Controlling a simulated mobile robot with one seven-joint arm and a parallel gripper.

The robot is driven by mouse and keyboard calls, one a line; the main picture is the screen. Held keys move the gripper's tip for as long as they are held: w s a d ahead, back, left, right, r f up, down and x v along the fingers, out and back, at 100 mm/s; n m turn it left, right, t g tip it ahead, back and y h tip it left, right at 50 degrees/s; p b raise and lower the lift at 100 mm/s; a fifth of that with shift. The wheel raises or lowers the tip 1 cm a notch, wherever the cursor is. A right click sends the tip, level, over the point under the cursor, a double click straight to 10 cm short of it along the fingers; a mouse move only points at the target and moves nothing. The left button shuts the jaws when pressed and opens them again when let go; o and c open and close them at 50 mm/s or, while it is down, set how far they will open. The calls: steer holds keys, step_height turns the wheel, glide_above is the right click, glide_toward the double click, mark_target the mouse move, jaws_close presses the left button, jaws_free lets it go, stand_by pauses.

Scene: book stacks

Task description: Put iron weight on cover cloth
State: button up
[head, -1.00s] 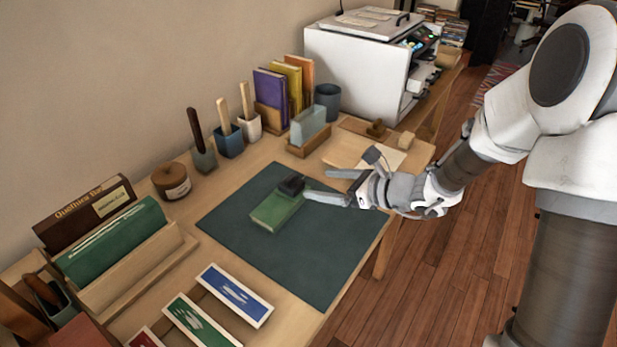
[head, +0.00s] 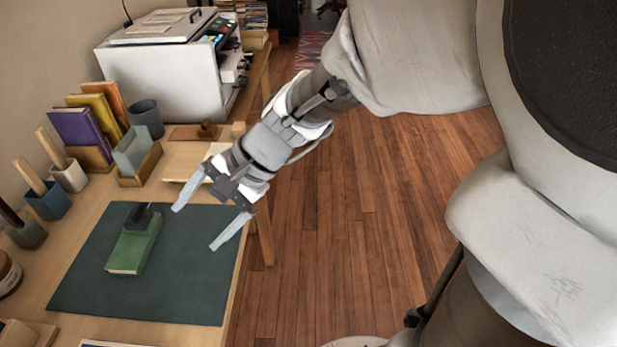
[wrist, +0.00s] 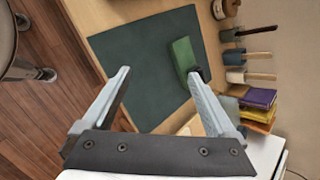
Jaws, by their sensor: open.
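A dark iron weight (head: 138,214) rests at the far end of a green, book-like block (head: 134,248). I cannot tell whether this block is the cover cloth. It lies flat on a dark green mat (head: 190,280) on the desk. In the wrist view, the weight (wrist: 201,74) shows partly behind the right finger's tip, with the green block (wrist: 182,54) beside it. My gripper (head: 194,228) is open and empty, above the mat's right side and apart from the weight. Both fingers also show spread in the wrist view (wrist: 159,73).
A wooden holder with a grey-green block (head: 132,152), a dark cup (head: 147,117) and upright books (head: 75,132) stand behind the mat. Handled tools in pots (head: 45,197) line the left. A white printer (head: 170,75) is at the back. The mat's right part is clear.

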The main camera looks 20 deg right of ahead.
steer(key=s+d+r+n+t+h, duration=0.2)
steer(key=s+d+r+n+h, duration=0.1)
steer(key=d, duration=0.5)
steer(key=s+d+r+n+t+h, duration=0.1)
steer(key=s+d+r+n+h, duration=0.2)
steer(key=s+d+n+h, duration=0.2)
steer(key=d+n, duration=0.1)
steer(key=d, duration=0.2)
steer(key=shift+s+t, duration=0.4)
steer(key=shift+a, duration=0.1)
step_height(320, 180, up, 17)
steer(key=p, duration=1.7)
